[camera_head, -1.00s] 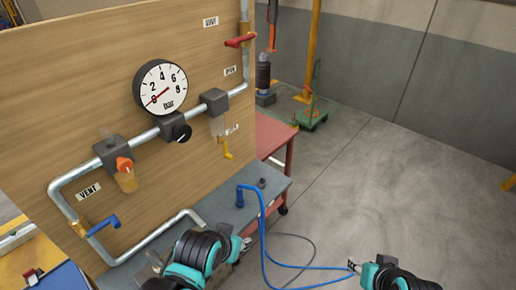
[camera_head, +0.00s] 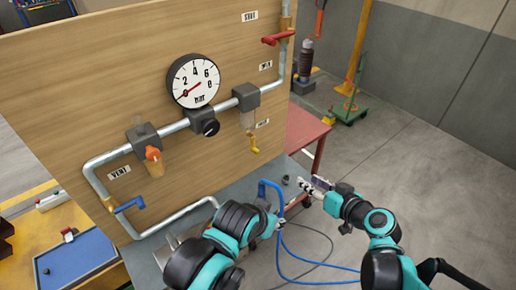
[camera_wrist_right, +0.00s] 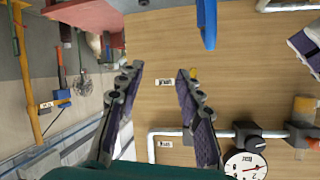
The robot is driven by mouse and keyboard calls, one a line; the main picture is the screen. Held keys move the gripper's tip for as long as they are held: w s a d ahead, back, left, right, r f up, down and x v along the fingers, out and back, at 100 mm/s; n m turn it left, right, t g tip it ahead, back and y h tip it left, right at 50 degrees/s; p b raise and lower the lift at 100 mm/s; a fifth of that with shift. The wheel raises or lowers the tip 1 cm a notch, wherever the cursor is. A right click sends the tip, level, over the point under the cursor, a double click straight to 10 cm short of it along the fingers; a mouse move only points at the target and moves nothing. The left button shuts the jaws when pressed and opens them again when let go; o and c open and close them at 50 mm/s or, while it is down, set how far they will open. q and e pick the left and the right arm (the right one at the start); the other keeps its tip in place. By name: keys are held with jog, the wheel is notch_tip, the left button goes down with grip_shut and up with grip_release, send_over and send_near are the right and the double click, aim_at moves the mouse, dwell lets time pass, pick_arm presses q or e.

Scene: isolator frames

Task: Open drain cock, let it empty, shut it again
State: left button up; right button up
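The drain cock is the small yellow lever (camera_head: 254,143) under the clear bowl (camera_head: 248,120) at the right of the pipework. In the right wrist view, which is upside down, a yellow bit of it (camera_wrist_right: 193,73) shows beside one fingertip. My right gripper (camera_head: 318,187) is open and empty, in front of the board to the right of the cock and apart from it. The wrist view shows its two fingers (camera_wrist_right: 158,85) spread towards the board. My left gripper (camera_head: 274,222) is low beside the blue hose; its fingers are too small to read.
The gauge (camera_head: 193,81) reads near 0. A red lever (camera_head: 278,39) is on the upper pipe, a blue lever (camera_head: 129,205) at lower left. A blue hose (camera_head: 281,200) rises near my left arm. A red table (camera_head: 308,135) stands behind.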

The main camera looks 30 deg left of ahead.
aim_at(257, 150)
jog(key=w+a+n+y, duration=0.1)
jog(key=a+y, duration=0.1)
jog(key=a, duration=0.4)
jog(key=w+a+n+y, duration=0.1)
jog(key=a, duration=0.6)
jog(key=w+a+n+y+p, duration=0.1)
jog(key=a+y, duration=0.1)
jog(key=a, duration=0.5)
jog(key=shift+w+a+f+y, duration=0.15)
jog(key=shift+w+f+y, duration=0.15)
jog(key=shift+w+f, duration=0.05)
